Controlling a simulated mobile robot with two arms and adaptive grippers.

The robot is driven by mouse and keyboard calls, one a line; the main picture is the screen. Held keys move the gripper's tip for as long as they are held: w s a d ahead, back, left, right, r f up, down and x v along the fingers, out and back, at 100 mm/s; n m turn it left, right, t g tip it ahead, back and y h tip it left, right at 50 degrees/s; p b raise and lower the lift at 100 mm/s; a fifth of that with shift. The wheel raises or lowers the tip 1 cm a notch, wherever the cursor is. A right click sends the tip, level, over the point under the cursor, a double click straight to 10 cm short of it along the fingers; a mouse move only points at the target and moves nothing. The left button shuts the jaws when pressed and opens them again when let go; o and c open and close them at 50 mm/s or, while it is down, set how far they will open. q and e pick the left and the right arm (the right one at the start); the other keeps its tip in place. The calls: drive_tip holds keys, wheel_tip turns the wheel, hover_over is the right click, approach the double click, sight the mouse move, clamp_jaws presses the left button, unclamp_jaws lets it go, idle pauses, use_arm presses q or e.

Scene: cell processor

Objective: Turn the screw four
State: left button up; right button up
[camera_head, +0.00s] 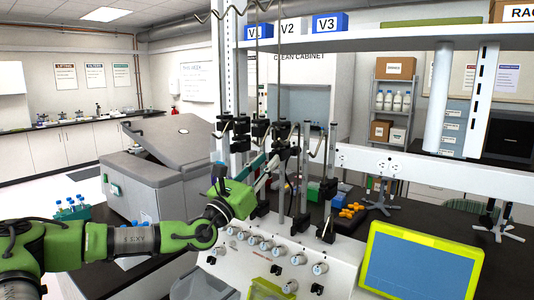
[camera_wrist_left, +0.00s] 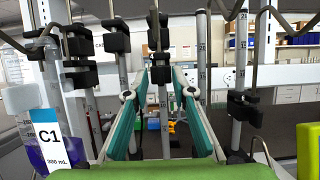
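Several upright metal rods carry black screw clamps above the white cell processor (camera_head: 330,262). I cannot tell from markings which screw is number four. My left gripper (camera_head: 272,160) reaches in from the left among the rods and clamps. In the left wrist view its two teal-padded fingers (camera_wrist_left: 161,72) are apart, one on each side of a middle rod. A black clamp (camera_wrist_left: 160,75) on that rod shows between the fingertips; I cannot tell whether they touch it. Another black clamp (camera_wrist_left: 158,20) sits higher on the same rod. My right gripper is not in view.
Neighbouring rods and clamps (camera_wrist_left: 116,40) stand close on both sides. A yellow-framed screen (camera_head: 420,262) stands at front right. A row of knobs (camera_head: 268,246) lines the front panel.

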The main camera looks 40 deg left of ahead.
use_arm(q)
drive_tip(key=shift+w+r, duration=0.15)
drive_tip(key=shift+w, duration=0.3)
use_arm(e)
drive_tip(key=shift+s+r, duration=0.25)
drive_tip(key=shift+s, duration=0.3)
use_arm(q)
clamp_jaws()
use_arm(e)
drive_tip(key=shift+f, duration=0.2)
use_arm(q)
drive_tip(key=shift+d+r+n+g+y+b, duration=0.1)
drive_tip(key=shift+n+g+y+b, duration=0.75)
drive_tip(key=shift+n, duration=1.85)
drive_tip(key=shift+d+r+n+g+y+b, duration=0.1)
drive_tip(key=shift+n+g+y+b, duration=0.3)
drive_tip(key=shift+n+y, duration=1.6)
drive_tip(key=shift+n+g+y+b, duration=0.4)
drive_tip(key=shift+n+g, duration=0.45)
drive_tip(key=shift+n, duration=2.55)
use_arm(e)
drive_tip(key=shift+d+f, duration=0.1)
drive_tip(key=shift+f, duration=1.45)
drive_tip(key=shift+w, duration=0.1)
